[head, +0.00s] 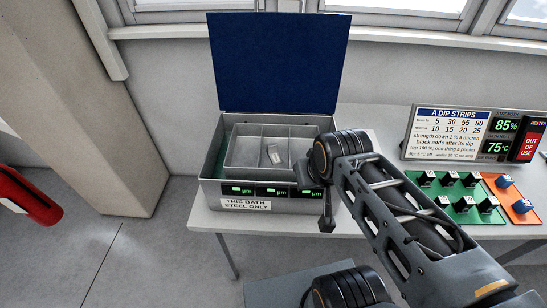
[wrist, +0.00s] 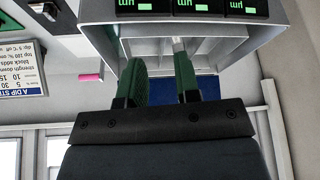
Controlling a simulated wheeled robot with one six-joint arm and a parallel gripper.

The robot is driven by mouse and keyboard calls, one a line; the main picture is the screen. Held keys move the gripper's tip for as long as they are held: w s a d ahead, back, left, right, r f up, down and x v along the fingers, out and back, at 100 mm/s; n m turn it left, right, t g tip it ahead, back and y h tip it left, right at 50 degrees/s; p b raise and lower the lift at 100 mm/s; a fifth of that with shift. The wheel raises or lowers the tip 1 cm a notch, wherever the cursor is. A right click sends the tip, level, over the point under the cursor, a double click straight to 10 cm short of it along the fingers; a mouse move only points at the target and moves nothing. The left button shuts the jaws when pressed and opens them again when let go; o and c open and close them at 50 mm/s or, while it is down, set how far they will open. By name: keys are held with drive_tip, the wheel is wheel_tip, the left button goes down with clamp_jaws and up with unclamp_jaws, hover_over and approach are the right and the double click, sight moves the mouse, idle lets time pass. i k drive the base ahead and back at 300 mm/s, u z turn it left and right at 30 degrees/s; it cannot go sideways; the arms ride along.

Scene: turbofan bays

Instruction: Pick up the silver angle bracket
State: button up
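A small silver piece (head: 273,154), which looks like the angle bracket, lies in the middle compartment of the divided tray (head: 240,160) in the open bath box. In the wrist view a pale strip beside the right fingertip could be a divider or the bracket; I cannot tell. My gripper (wrist: 161,62) shows two green-padded fingers spread apart with a clear gap and nothing visibly held. The fingers point toward the tray compartments. In the head view my arm's end is at the box's right front corner, covering part of the right compartment, and the fingertips are hard to make out.
The box's blue lid (head: 280,62) stands upright behind it. Green displays (head: 275,191) line its front. A sign (head: 446,132), a green switch panel (head: 455,195) and an orange panel (head: 512,200) are to the right. A red cylinder (head: 25,195) is at far left.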

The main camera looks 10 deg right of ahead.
sight(272, 149)
drive_tip(key=k, duration=1)
drive_tip(key=u, duration=1.05)
drive_tip(key=i, duration=0.85)
drive_tip(key=z, duration=0.7)
drive_tip(key=i, duration=0.55)
drive_tip(key=z, duration=0.45)
